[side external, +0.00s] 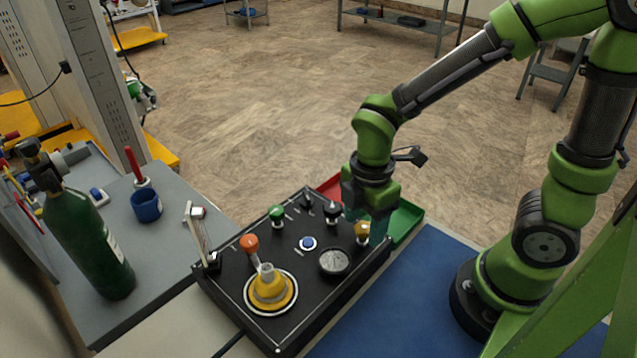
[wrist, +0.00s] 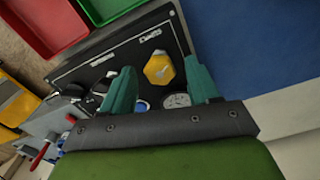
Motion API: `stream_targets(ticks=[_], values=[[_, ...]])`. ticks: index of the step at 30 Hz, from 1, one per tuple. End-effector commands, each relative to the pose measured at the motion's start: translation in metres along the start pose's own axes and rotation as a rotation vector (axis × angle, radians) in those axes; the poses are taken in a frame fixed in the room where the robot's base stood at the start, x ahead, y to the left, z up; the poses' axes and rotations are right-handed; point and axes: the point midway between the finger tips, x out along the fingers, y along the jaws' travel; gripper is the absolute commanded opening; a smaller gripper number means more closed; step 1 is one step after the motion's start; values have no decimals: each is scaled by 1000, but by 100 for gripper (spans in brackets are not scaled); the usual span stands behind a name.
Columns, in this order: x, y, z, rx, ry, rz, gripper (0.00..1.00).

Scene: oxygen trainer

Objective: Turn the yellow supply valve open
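The yellow supply valve (side external: 362,231) is a knob at the right edge of the black panel (side external: 240,305). My gripper (wrist: 160,82) is open, with one teal finger on each side of the valve and a visible gap to each. In the side view my gripper (side external: 368,222) is low at the panel's right end, by the valve; one finger shows just right of it. Contact cannot be told.
Red and green trays (side external: 407,220) lie behind. A green cylinder (side external: 88,240) stands left.

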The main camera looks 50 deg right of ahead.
Motion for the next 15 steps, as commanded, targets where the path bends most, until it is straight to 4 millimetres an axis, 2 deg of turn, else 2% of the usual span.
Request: stream_targets(ticks=[5,8,11,15], values=[[-1,0,0,1,0,0,60],[-9,1,0,1,1,3,60],[-26,1,0,1,2,6,60],[-59,1,0,2,4,9,60]])
